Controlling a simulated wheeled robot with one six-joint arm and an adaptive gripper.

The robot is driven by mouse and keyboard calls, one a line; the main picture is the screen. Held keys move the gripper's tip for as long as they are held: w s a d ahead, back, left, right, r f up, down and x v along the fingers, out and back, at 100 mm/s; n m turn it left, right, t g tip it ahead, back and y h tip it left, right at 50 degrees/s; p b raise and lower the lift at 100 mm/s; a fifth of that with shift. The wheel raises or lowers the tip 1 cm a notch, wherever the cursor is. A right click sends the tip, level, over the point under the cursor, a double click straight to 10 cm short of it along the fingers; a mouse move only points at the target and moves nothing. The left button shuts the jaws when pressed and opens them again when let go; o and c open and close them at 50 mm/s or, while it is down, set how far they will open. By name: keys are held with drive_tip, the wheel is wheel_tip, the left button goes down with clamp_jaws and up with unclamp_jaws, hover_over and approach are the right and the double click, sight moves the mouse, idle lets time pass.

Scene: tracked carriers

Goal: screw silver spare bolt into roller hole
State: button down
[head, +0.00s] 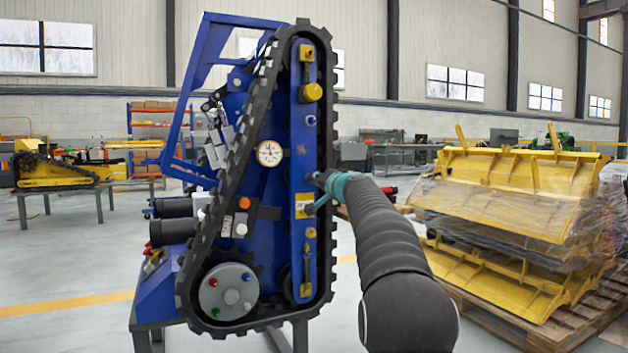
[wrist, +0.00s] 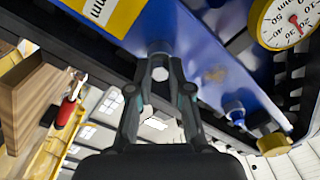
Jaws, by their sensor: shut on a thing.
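A blue tracked carrier (head: 270,190) stands upright in the head view, with a blue side plate (head: 303,150) inside its black track. My gripper (head: 322,186) is at this plate, just above its yellow label. In the wrist view my gripper (wrist: 160,62) is shut on a small silver-grey piece, seemingly the silver spare bolt (wrist: 159,47). The bolt's far end meets or nearly meets the blue plate (wrist: 190,50). The roller hole is hidden behind the fingertips and bolt, so I cannot tell how deep the bolt sits.
A blue-headed bolt (head: 310,120) and a yellow cap (head: 312,92) project from the plate above my gripper. A dial gauge (head: 270,153) is to the left. Wrapped yellow parts (head: 520,190) lie on a pallet at right. Open floor lies at left.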

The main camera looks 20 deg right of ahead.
drive_tip(key=m+p, duration=0.3)
drive_tip(key=m, duration=0.6)
drive_tip(key=shift+m, duration=0.4)
drive_tip(key=c, duration=1)
unclamp_jaws()
drive_tip(key=shift+m, duration=0.3)
